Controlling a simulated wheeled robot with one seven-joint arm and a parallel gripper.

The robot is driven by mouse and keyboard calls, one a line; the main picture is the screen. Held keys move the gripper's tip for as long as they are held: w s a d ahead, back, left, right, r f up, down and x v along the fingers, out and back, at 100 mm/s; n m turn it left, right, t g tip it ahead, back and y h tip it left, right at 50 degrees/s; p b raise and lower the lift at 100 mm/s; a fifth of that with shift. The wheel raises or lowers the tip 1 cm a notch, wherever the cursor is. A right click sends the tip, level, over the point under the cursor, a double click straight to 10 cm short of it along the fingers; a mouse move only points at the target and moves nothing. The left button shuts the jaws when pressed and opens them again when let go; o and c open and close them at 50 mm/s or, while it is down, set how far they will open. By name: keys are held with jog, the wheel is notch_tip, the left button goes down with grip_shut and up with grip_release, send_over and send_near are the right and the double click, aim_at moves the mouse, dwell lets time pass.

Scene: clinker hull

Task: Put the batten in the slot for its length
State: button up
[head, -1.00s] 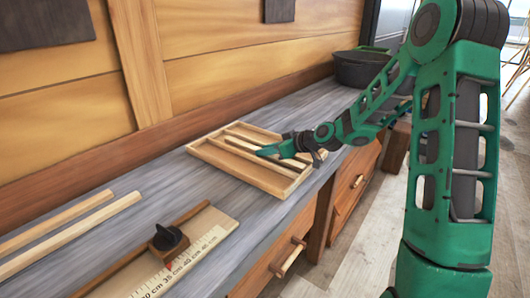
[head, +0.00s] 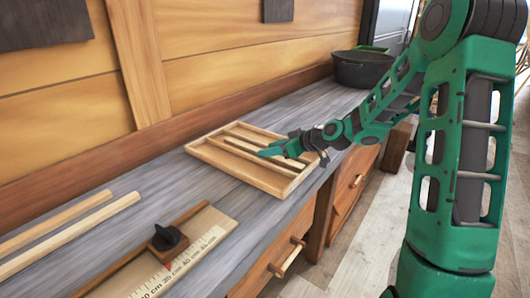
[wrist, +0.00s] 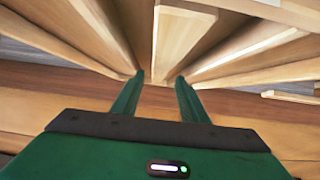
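A shallow wooden tray (head: 271,186) with long slots lies on the grey bench in the head view. A pale batten (wrist: 180,38) lies along one slot, its near end between my fingers in the wrist view. My gripper (wrist: 159,78) is open around that end, with a narrow gap on either side. In the head view my green gripper (head: 273,150) is low over the tray and hides part of its slots. Dividers (wrist: 245,45) rise on both sides of the batten.
A measuring board (head: 205,240) with a centimetre scale and a black stop (head: 168,240) lies at the front. Two loose strips (head: 70,232) lie at left. A dark tub (head: 360,70) stands at the back right. Bare bench separates tray and board.

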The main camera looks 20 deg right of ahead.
aim_at(291, 162)
jog(key=v, duration=0.9)
jog(key=shift+s, duration=0.1)
